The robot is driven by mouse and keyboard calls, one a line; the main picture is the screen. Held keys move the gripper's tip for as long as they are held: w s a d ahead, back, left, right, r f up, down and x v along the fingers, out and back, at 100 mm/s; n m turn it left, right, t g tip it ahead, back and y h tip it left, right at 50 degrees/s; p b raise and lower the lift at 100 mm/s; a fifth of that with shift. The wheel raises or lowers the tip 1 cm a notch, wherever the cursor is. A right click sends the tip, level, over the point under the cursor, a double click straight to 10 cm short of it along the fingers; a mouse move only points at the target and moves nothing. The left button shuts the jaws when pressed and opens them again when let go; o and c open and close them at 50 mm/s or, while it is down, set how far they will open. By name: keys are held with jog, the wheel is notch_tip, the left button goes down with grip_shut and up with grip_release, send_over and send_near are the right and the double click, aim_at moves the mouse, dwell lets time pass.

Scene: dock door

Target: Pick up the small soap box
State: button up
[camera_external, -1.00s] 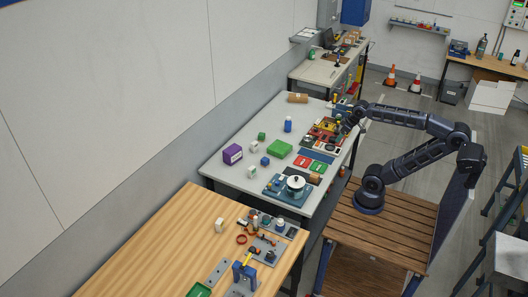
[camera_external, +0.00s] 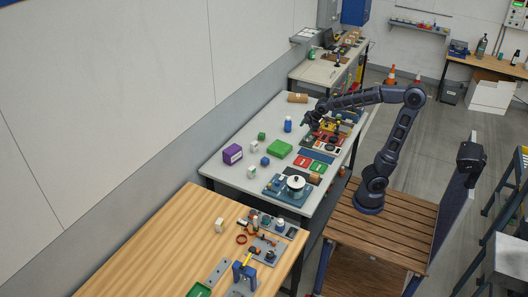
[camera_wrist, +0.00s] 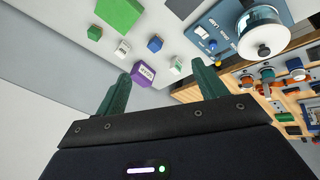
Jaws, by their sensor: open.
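Two small pale boxes are on the grey table: one white (camera_external: 254,147) with dark print, also in the wrist view (camera_wrist: 123,49), and one white and green (camera_external: 251,172), also in the wrist view (camera_wrist: 178,65). A small green box (camera_external: 262,136) and a small blue box (camera_external: 265,161) stand close by. My gripper (camera_external: 308,121) is open and empty above the table, to the right of these boxes. In the wrist view its fingers (camera_wrist: 160,70) are spread, with the boxes beyond them.
A purple box (camera_external: 232,154), large green box (camera_external: 280,148) and blue bottle (camera_external: 288,124) stand on the table. The wall runs along the left side. The table's near left corner is clear.

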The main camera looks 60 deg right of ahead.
jog(key=w+a+f+n+h, duration=0.2)
jog(key=w+f+n, duration=0.3)
jog(key=w, duration=0.6)
notch_tip(320, 180, up, 10)
jog(key=r+n+t, duration=0.1)
jog(key=n+t, duration=0.7)
jog(key=n, duration=1.1)
send_over(254, 170)
jog(key=s, duration=0.1)
jog(key=shift+h, duration=0.4)
jog(key=f, duration=3.4)
jog(key=shift+s+a, duration=0.15)
jog(key=shift+a, duration=0.05)
jog(key=shift+f, duration=0.2)
jog(key=shift+x, duration=2.5)
jog(key=c, duration=1.1)
